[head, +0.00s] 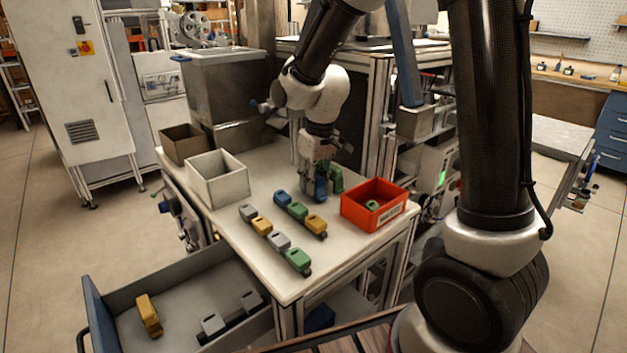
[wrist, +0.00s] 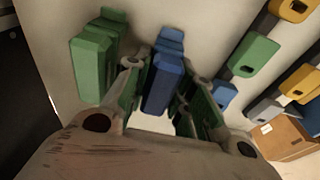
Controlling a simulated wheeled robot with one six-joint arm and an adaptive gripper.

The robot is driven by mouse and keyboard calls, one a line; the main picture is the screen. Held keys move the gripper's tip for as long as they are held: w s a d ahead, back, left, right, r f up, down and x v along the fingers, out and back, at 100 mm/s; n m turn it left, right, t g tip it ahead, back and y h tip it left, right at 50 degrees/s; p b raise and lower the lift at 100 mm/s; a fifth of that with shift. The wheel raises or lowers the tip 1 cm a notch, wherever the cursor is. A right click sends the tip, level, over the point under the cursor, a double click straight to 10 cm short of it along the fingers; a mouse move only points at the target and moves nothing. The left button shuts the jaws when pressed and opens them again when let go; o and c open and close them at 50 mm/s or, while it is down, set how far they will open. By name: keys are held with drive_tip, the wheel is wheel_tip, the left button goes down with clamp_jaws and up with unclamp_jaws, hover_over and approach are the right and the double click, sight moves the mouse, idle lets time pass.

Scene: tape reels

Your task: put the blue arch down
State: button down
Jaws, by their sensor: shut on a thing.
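My gripper (head: 317,174) points down over the white table (head: 240,268) and is shut on the blue arch (head: 321,190). In the wrist view the blue arch (wrist: 164,80) is between the two fingers. It is low over the table; I cannot tell whether it touches the surface. A green arch (head: 337,178) stands close to the right of it in the head view. The wrist view shows this green arch (wrist: 93,62) on the left, with a narrow gap to the blue arch.
Two rows of blocks, one with a blue block (head: 282,198), the other ending in a green block (head: 298,260), lie left and in front. A red bin (head: 390,216) holds a green piece. A white bin (head: 222,190) is at left. An open drawer (head: 180,325) holds blocks.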

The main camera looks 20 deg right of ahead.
sight(319, 177)
drive_tip(key=shift+f, duration=0.15)
drive_tip(key=c, duration=1.2)
unclamp_jaws()
wheel_tip(319, 177, up, 12)
drive_tip(key=s, duration=0.2)
drive_tip(key=s+d+r+m+t, duration=0.1)
drive_tip(key=s+d+m, duration=0.1)
drive_tip(key=s+d, duration=0.5)
drive_tip(key=s+d+r+m+t, duration=0.1)
drive_tip(key=s+d+r+m, duration=0.1)
drive_tip(key=s+d, duration=0.6)
drive_tip(key=s, duration=0.6)
drive_tip(key=shift+r+t+h, duration=0.2)
drive_tip(key=shift+t+h, duration=0.1)
drive_tip(key=shift+h, duration=0.1)
